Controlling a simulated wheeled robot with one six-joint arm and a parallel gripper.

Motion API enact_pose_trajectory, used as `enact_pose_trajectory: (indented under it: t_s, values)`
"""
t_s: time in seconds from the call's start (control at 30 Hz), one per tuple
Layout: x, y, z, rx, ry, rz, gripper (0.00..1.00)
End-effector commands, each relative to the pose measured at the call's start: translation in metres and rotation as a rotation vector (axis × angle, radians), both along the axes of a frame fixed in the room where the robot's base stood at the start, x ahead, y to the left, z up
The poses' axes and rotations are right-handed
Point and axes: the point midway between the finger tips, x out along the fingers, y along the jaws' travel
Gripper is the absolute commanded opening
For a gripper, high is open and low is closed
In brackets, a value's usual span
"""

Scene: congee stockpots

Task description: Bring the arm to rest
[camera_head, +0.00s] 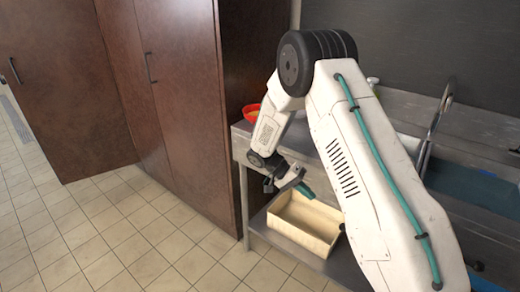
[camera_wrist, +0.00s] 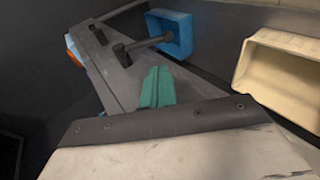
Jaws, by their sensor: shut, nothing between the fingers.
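My arm is folded in front of the steel bench in the head view, with its upper link crossing the right half of the picture. My gripper (camera_head: 304,190) hangs low at the bench's left end, just above and left of a cream bin. In the wrist view, the teal fingertips of my gripper (camera_wrist: 157,88) lie together. The gripper is shut and empty. It appears apart from the cream bin, though the exact gap is hard to tell.
The cream bin (camera_head: 292,241) sits on the lower shelf. A red bowl (camera_head: 251,113) stands on the steel bench (camera_head: 240,131). A blue bin (camera_wrist: 181,20) shows in the wrist view. Brown cabinets (camera_head: 180,95) stand left. The tiled floor (camera_head: 110,235) is clear.

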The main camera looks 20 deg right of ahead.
Motion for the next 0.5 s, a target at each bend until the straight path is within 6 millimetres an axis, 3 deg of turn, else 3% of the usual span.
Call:
enact_pose_trajectory:
  t_s: [0.23, 0.33, 0.5]
  values:
    - [-0.001, 0.002, -0.002, 0.068, 0.059, 0.054, 0.0]
    - [-0.018, 0.008, -0.01, 0.17, 0.157, 0.098, 0.0]
    - [-0.049, 0.023, 0.019, 0.374, 0.247, 0.174, 0.0]
